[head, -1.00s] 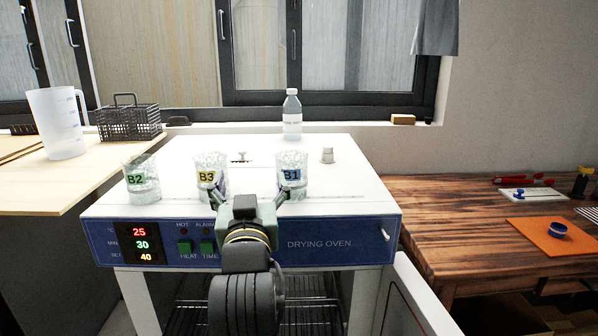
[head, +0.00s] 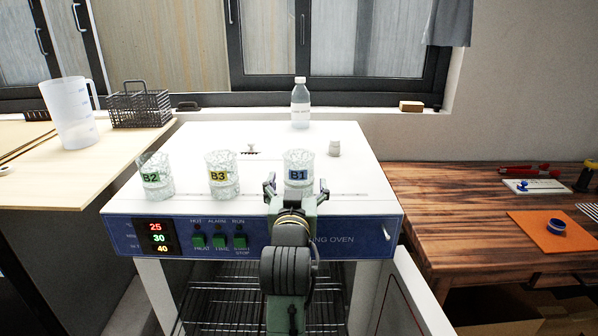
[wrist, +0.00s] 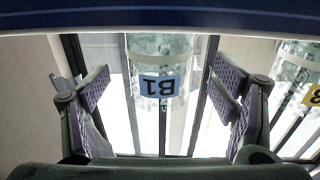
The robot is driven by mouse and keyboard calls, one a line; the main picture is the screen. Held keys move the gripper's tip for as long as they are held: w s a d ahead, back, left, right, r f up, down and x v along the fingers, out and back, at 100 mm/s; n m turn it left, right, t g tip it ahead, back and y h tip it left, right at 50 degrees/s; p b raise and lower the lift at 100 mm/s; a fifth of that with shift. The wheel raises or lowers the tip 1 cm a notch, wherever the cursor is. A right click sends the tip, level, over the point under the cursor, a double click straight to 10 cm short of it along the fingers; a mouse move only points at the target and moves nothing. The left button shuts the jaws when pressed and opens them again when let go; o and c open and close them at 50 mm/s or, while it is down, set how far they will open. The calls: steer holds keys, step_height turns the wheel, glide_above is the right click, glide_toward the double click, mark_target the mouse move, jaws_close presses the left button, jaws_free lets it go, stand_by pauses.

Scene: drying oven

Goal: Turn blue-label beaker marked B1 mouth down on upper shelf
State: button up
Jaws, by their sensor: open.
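The beaker marked B1 (head: 299,167), clear glass with a blue label, stands upright on top of the drying oven near its front edge. My gripper (head: 296,184) is open just in front of it, its fingers spread about the beaker's width. In the wrist view the B1 beaker (wrist: 161,85) appears upside down between the two open fingers (wrist: 163,92), apart from both. The oven's wire shelves (head: 215,287) show below the control panel, partly hidden by my arm. I cannot tell clearly which is the upper shelf.
The yellow-label beaker B3 (head: 222,176) and green-label beaker B2 (head: 155,177) stand to the left on the oven top (head: 255,140). A bottle (head: 300,104) and a small white knob (head: 334,147) are behind. The opened oven door (head: 408,300) stands at the right.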

mark_target(299, 175)
steer(key=w, duration=0.1)
steer(key=w+p, duration=0.1)
steer(key=w, duration=0.3)
steer(key=shift+w+d+f+p, duration=0.1)
steer(key=shift+d+f+p, duration=0.15)
steer(key=shift+p, duration=0.15)
steer(key=c, duration=1.2)
steer(key=shift+c, duration=0.5)
steer(key=shift+r, duration=0.1)
